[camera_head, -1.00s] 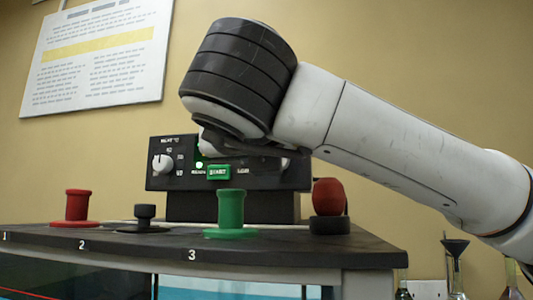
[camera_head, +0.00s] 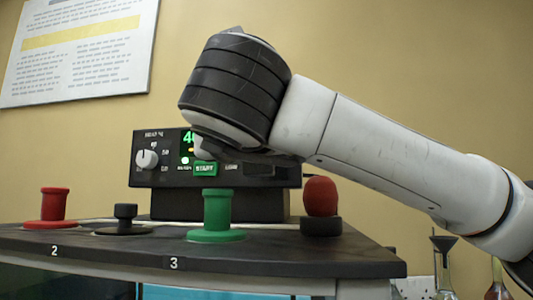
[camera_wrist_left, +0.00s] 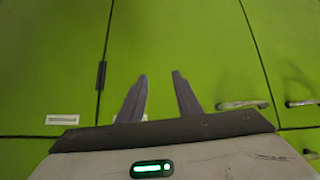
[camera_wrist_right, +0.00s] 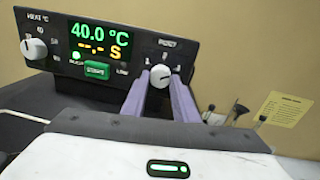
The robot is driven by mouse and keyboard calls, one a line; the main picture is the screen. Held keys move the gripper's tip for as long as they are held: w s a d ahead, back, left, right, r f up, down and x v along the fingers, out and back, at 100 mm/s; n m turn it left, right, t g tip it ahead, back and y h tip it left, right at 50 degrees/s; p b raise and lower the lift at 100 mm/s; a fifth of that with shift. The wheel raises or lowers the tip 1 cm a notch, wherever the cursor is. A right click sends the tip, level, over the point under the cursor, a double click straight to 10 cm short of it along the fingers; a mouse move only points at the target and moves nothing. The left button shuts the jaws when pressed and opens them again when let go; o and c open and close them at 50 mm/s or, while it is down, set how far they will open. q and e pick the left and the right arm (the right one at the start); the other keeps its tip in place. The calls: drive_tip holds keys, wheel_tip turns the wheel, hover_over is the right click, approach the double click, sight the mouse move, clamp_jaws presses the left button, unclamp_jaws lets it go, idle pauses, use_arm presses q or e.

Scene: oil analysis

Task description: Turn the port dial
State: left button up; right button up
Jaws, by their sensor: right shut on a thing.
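A black control panel (camera_head: 165,172) stands on the dark machine top. In the right wrist view the panel (camera_wrist_right: 52,63) has a white dial (camera_wrist_right: 34,49) at its left and another white dial (camera_wrist_right: 160,75) at its right; the right one's label is too blurred to read surely. My right gripper (camera_wrist_right: 160,84) is shut on the right dial, one finger on each side. In the head view my right arm hides that dial and the fingers. The left dial (camera_head: 147,159) is untouched. My left gripper (camera_wrist_left: 160,75) is open and empty, facing green cabinet doors.
A green display (camera_wrist_right: 100,38) reads 40.0 °C above a green start button (camera_wrist_right: 97,70). Red (camera_head: 54,207), black (camera_head: 125,218) and green (camera_head: 217,214) fittings and a red knob (camera_head: 321,197) stand before the panel. Glassware (camera_head: 445,265) is at the lower right.

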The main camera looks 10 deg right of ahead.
use_arm(q)
drive_tip(key=shift+f, duration=0.15)
use_arm(e)
drive_tip(key=shift+n, duration=0.3)
use_arm(q)
drive_tip(key=p, duration=0.1)
drive_tip(key=a+r+p, duration=0.1)
drive_tip(key=r+p, duration=0.1)
drive_tip(key=p, duration=0.1)
drive_tip(key=shift+s+a+r, duration=0.15)
drive_tip(key=shift+s+r, duration=0.1)
use_arm(e)
drive_tip(key=n, duration=0.7)
drive_tip(key=n+g+h, duration=0.1)
drive_tip(key=n, duration=1.4)
drive_tip(key=shift+a+r+h, duration=0.1)
drive_tip(key=shift+r+h, duration=0.25)
drive_tip(key=shift+h, duration=0.05)
